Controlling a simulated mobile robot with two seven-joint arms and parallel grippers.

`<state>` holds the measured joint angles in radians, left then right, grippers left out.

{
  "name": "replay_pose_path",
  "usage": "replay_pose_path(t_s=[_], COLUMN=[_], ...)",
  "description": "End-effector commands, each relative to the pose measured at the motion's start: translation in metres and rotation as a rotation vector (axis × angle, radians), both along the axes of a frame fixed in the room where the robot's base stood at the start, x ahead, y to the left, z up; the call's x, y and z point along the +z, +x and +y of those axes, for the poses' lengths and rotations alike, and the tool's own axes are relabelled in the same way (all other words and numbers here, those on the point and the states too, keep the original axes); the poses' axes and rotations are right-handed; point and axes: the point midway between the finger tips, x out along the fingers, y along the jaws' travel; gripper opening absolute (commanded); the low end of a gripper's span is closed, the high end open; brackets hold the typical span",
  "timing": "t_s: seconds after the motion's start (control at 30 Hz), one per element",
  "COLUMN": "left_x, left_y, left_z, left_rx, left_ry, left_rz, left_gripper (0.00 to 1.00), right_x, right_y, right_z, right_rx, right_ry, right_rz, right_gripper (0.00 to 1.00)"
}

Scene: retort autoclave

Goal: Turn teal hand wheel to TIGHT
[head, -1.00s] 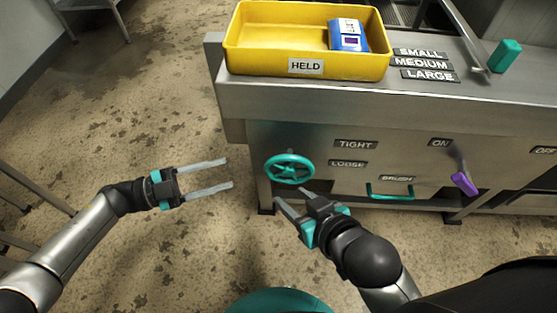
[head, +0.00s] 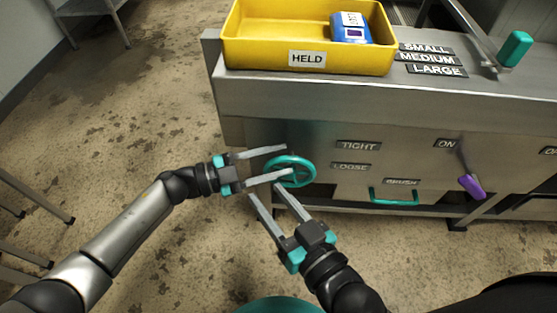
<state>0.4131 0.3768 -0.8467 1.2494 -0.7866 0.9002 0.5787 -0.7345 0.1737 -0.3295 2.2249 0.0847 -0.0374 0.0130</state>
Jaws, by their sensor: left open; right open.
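The teal hand wheel (head: 307,172) is on the front panel of the steel counter in the head view. To its right are the labels TIGHT (head: 358,146) and, below it, LOOSE (head: 351,167). My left gripper (head: 289,162) is open. Its fingertips overlap the left part of the wheel in the picture; I cannot tell whether they touch it. My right gripper (head: 263,190) is open and empty, just below and to the left of the wheel, its fingers pointing up and left. The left fingers hide part of the wheel's rim and hub.
A yellow HELD bin (head: 257,55) with a blue box (head: 350,30) sits on the counter (head: 400,98) above the wheel. A teal BRUSH handle (head: 394,201) and a purple lever (head: 472,186) are to the right. Floor at left is mostly clear.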

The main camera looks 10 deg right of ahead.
Motion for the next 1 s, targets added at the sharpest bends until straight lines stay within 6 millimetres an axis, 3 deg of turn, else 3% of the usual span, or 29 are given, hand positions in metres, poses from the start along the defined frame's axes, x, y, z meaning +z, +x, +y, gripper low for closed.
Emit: replay_pose_path(t_s=[0.47,0.9,1.0], left_x=[0.0004,0.0014,0.002], left_y=[0.0005,0.0018,0.0024], left_z=[-0.0068,-0.0063,-0.0061], left_rx=[-0.001,0.003,0.004], left_ry=[-0.001,-0.002,-0.003], left_rz=[0.0,-0.001,-0.001], left_gripper=[0.48,0.0,0.0], right_x=[0.0029,0.003,0.003], right_y=[-0.0021,-0.0021,-0.0021], right_z=[0.0016,0.0017,0.0017], right_rx=[-0.002,-0.002,-0.002], right_ry=[0.021,0.021,0.021], right_rz=[-0.03,-0.03,-0.03], right_gripper=[0.5,0.5,0.5])
